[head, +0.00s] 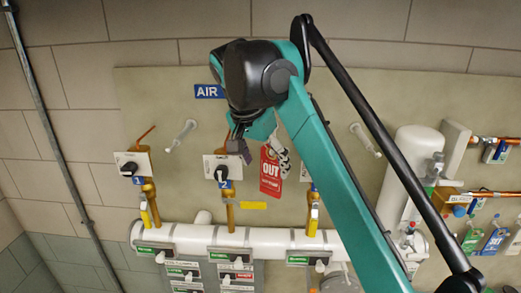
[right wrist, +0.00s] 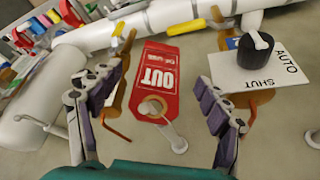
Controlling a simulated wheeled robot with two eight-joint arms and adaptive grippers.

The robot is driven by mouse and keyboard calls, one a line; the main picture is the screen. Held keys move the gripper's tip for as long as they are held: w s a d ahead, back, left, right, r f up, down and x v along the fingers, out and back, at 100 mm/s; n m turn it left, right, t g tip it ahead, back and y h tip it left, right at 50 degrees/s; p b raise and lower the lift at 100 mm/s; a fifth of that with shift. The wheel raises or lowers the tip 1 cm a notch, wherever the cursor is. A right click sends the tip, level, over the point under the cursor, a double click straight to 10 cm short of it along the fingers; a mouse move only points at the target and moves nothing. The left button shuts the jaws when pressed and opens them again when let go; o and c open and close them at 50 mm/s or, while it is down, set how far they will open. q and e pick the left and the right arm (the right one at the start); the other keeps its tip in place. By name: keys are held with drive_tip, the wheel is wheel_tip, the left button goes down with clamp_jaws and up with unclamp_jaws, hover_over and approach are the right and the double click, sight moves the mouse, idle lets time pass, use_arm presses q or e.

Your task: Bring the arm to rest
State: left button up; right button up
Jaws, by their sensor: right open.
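My right arm (head: 335,180) reaches up from the lower right across the panel. My right gripper (head: 240,148) is close to the panel, beside the middle selector plate and left of the red tag. The red tag (head: 270,172), marked OUT, hangs on the panel, partly behind my arm. In the right wrist view the open fingers (right wrist: 158,85) stand on either side of the red tag (right wrist: 160,65), which hangs by its hole at a pale peg (right wrist: 152,108). I cannot tell whether they touch it. My left gripper is out of view.
Selector plates with black knobs (head: 130,168) (right wrist: 255,45) sit on the panel. Empty pegs (head: 184,130) stick out left and right. A white pipe (head: 180,238) with yellow-handled valves runs below. A white cylinder (head: 408,170) and small coloured items (head: 490,240) are at right.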

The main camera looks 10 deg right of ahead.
drive_tip(key=v, duration=0.5)
drive_tip(key=s+d+f+n+t+y, duration=0.1)
drive_tip(key=s+d+f+n, duration=0.3)
drive_tip(key=f, duration=0.8)
drive_tip(key=s+f+n+t+y, duration=0.1)
drive_tip(key=s+f+n+t, duration=0.1)
drive_tip(key=s+f, duration=0.8)
drive_tip(key=s+d+f+n+t+y, duration=0.1)
drive_tip(key=s+d+f+n, duration=0.15)
drive_tip(key=f, duration=1.25)
wheel_tip(320, 180, down, 38)
drive_tip(key=b, duration=3.7)
drive_tip(key=shift+a+n, duration=0.35)
drive_tip(key=shift+a, duration=0.1)
drive_tip(key=shift+r, duration=0.1)
